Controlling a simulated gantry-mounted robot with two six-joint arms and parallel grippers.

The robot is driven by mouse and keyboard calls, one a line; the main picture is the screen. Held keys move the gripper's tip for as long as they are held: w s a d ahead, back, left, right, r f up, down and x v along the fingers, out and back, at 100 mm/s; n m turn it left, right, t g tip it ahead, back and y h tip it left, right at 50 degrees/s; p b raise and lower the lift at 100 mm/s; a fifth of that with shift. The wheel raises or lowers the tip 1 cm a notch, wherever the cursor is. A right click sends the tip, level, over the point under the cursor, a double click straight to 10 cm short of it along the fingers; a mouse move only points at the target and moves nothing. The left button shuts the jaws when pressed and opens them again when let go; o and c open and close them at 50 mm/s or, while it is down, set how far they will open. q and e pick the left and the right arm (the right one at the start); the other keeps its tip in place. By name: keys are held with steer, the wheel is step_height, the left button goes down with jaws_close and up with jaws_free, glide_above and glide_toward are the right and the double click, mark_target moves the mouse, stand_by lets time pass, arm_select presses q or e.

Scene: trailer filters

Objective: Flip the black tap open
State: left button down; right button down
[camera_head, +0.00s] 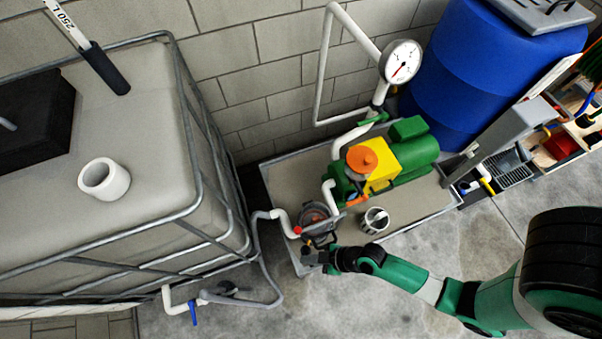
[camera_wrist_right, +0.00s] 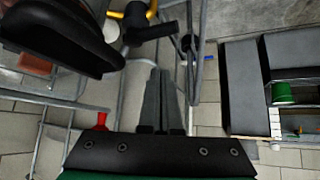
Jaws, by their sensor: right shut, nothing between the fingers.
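A black T-shaped handle (camera_wrist_right: 150,32), which looks like the black tap, sits beside a yellow pipe piece at the top of the right wrist view. My right gripper (camera_wrist_right: 160,78) is shut and empty, with its fingertips pointing toward the handle; a gap shows between them in the picture. In the head view my right gripper (camera_head: 310,257) is low beside the round filter housing (camera_head: 315,213) at the front left of the metal tray. The black tap cannot be told apart from the dark gripper there. My left gripper is not in view.
A red tap (camera_head: 297,230) is on the white pipe close to my right gripper. A grey hose (camera_head: 272,280) loops beside the caged tank (camera_head: 150,130). A blue tap (camera_head: 193,312) hangs at the tank's outlet. A white cup (camera_head: 375,220) stands on the tray. Open floor lies in front.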

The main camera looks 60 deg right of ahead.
steer(key=d+r, duration=0.1)
steer(key=s+r, duration=0.1)
steer(key=s+d+r, duration=0.1)
steer(key=r, duration=0.1)
steer(key=shift+d+p, duration=0.3)
stand_by(0.4)
